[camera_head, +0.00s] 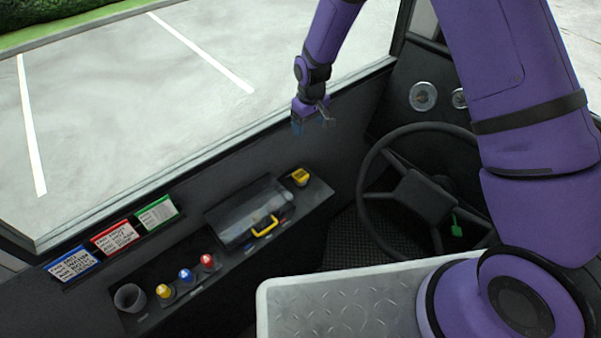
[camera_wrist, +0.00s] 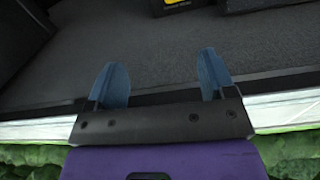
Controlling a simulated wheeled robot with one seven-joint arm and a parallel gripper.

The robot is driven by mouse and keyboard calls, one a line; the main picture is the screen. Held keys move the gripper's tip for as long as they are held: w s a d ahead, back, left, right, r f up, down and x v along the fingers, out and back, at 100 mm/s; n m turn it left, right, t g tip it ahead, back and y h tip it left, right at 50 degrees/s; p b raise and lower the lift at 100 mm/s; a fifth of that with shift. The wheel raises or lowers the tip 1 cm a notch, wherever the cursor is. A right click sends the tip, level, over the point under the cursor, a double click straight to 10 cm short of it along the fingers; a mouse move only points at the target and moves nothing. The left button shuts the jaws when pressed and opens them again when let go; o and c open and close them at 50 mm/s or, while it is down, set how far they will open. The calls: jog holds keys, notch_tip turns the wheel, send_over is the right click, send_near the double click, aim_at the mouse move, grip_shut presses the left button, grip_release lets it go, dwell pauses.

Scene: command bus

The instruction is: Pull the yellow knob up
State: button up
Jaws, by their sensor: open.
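A yellow knob (camera_head: 166,292) stands at the left end of a row on the black console, beside a blue knob (camera_head: 186,276) and a red knob (camera_head: 207,262). My gripper (camera_head: 312,124) is above the far edge of the dashboard, up and to the right of the yellow knob and well apart from it. Its two blue fingers (camera_wrist: 162,76) are spread with nothing between them in the wrist view. That yellow knob is not recognisable in the wrist view.
A clear-lidded box (camera_head: 250,213) with a yellow handle (camera_head: 265,225) sits mid-console. A yellow square control (camera_head: 300,176) is right of it. A dark cup (camera_head: 130,297) is left of the knobs. Label cards (camera_head: 115,236) line the dashboard. The steering wheel (camera_head: 425,195) is right.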

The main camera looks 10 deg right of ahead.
send_over(301, 175)
notch_tip(301, 175, down, 10)
jog(key=shift+n+g, duration=0.3)
jog(key=shift+n, duration=0.1)
notch_tip(301, 175, down, 11)
jog(key=shift+a+r, duration=0.1)
jog(key=shift+c, duration=0.2)
jog(key=c, duration=1.2)
jog(key=shift+w+r, duration=0.1)
jog(key=shift+r, duration=0.95)
jog(key=shift+c, duration=0.2)
jog(key=o, duration=1.3)
jog(key=shift+r, duration=0.1)
